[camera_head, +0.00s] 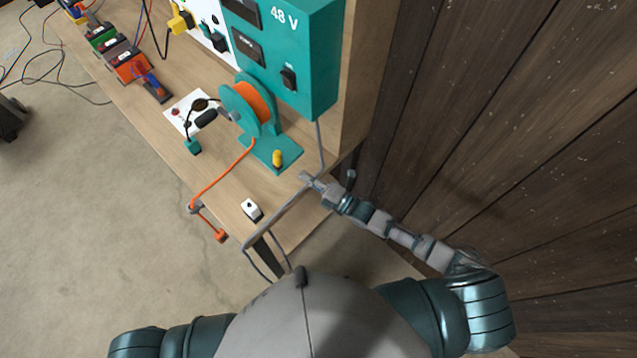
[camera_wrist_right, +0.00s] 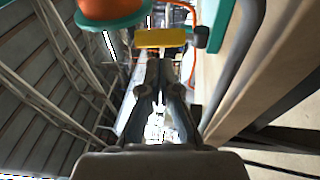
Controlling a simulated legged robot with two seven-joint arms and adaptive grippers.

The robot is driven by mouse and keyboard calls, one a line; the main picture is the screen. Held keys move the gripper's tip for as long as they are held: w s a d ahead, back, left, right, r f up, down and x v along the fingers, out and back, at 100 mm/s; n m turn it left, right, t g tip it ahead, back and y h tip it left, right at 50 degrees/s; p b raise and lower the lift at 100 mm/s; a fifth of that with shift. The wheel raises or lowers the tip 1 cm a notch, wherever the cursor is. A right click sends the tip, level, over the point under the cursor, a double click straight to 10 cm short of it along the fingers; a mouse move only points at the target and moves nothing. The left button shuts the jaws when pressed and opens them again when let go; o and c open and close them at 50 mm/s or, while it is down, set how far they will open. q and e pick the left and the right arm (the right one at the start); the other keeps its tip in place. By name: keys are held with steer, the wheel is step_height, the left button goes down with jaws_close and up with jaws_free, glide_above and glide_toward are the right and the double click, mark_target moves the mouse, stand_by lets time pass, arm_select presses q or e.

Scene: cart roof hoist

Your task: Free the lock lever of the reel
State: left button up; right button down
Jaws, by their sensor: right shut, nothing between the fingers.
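The reel (camera_head: 258,103) is teal with orange cord wound on it, on a teal base plate at the table's right end. A small yellow piece (camera_head: 277,158), seemingly the lock lever's grip, stands on that base plate. My right gripper (camera_head: 306,178) is shut and empty, beside the base plate's near right corner and apart from the yellow piece. In the right wrist view the shut fingertips (camera_wrist_right: 160,58) point at the yellow piece (camera_wrist_right: 160,38), just beyond them. The reel's edge (camera_wrist_right: 112,20) shows at upper left there. My left gripper is out of view.
A teal 48 V box (camera_head: 300,70) stands behind the reel. The orange cord (camera_head: 222,172) runs over the table edge to an orange end piece (camera_head: 220,235). A white switch (camera_head: 251,209) sits near the front corner. A dark plank wall (camera_head: 500,130) bounds the right side.

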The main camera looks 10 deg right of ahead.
mark_target(277, 161)
steer(key=p+x, duration=0.1)
steer(key=x, duration=0.5)
steer(key=shift+w+a, duration=0.1)
steer(key=shift+a, duration=0.15)
